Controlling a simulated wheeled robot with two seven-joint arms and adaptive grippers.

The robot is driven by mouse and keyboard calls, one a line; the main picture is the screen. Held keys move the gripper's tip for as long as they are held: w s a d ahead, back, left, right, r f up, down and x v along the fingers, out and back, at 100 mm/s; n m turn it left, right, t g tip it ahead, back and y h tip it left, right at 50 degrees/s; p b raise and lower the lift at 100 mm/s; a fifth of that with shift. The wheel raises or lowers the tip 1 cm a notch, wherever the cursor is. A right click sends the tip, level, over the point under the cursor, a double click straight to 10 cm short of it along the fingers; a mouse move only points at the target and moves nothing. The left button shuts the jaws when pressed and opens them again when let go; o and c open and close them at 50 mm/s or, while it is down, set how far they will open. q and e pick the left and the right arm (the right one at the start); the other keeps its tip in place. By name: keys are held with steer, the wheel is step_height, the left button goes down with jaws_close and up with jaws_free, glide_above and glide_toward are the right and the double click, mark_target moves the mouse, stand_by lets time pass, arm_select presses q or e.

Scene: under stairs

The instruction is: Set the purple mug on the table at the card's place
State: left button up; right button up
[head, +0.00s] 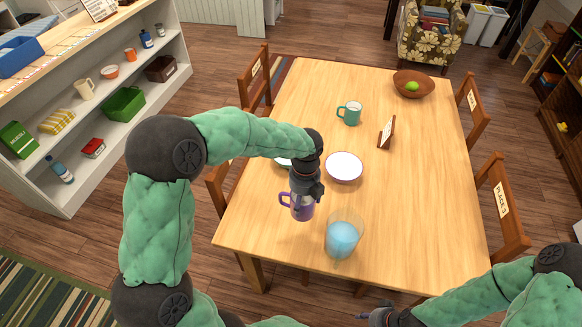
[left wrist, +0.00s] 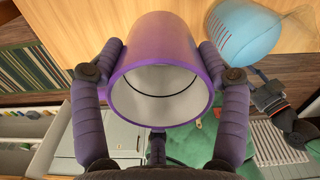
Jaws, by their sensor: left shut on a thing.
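The purple mug (head: 302,209) is in my left gripper (head: 306,188) near the table's (head: 420,215) front left part. My left gripper is shut on it from above. I cannot tell whether its base touches the table. In the left wrist view the purple mug (left wrist: 158,40) sits between the dark fingers, its pale inside facing the camera. A small standing card (head: 387,132) is on the table right of the middle; its writing is unreadable. My right gripper (head: 378,316) shows partly at the bottom edge; its fingers are unclear.
A glass of blue liquid (head: 342,238) stands right of the mug. A white bowl with a purple rim (head: 344,167) lies beyond. A teal mug (head: 350,113) and a wooden bowl (head: 413,84) are farther back. Labelled chairs (head: 501,200) surround the table. Its right side is clear.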

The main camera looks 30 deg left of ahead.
arm_select(q)
steer(key=w+a+f+b, duration=0.2)
steer(key=a+f, duration=0.1)
steer(key=f, duration=0.1)
steer(key=w+a+f+b, duration=0.2)
steer(key=w+a+f, duration=0.1)
steer(key=a+f, duration=0.1)
steer(key=w+a+f+b, duration=0.2)
steer(key=w+a+f, duration=0.1)
steer(key=a+f, duration=0.1)
steer(key=shift+w+a+f+b, duration=0.2)
steer(key=shift+f+b, duration=0.15)
steer(key=shift+f, duration=0.05)
steer(key=shift+f, duration=0.15)
steer(key=o, duration=1.7)
